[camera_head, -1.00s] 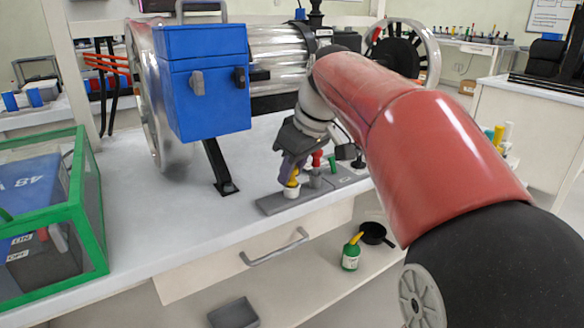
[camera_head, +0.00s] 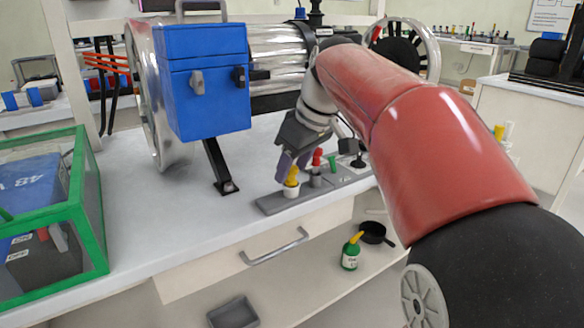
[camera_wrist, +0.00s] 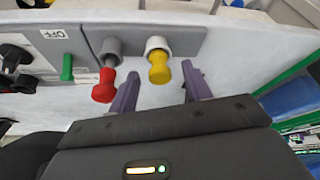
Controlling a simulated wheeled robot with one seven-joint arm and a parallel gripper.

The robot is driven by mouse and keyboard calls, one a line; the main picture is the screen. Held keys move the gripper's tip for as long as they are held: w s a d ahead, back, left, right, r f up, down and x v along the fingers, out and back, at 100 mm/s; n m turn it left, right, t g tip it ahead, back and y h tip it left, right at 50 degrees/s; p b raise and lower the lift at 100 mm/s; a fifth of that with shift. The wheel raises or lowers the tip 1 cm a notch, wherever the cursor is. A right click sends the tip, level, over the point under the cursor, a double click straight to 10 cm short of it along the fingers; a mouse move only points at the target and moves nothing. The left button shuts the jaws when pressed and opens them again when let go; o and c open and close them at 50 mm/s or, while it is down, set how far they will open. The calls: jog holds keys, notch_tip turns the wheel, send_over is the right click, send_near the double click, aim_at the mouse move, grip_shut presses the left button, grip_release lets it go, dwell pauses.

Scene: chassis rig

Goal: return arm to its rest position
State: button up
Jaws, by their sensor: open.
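My gripper (camera_head: 293,164) is over the bench beside the grey strip (camera_head: 272,204) of holders. In the wrist view its two purple fingers (camera_wrist: 160,92) are spread apart, with nothing held between them.
A blue box (camera_head: 205,85) hangs at the wheeled rig behind the strip. A green-framed case (camera_head: 95,205) stands at the left. A drawer with a handle (camera_head: 274,247) is under the bench.

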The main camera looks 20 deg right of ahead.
jog(key=p+v, duration=0.1)
jog(key=v, duration=0.5)
jog(key=s+a+f+m+t+h, duration=0.1)
jog(key=s+f+m, duration=0.6)
jog(key=s+f, duration=1.2)
jog(key=shift+s+a+f+t+h, duration=0.4)
jog(key=shift+f+t+h, duration=0.1)
jog(key=shift+f+h, duration=0.25)
jog(key=shift+o, duration=0.4)
jog(key=shift+r, duration=0.1)
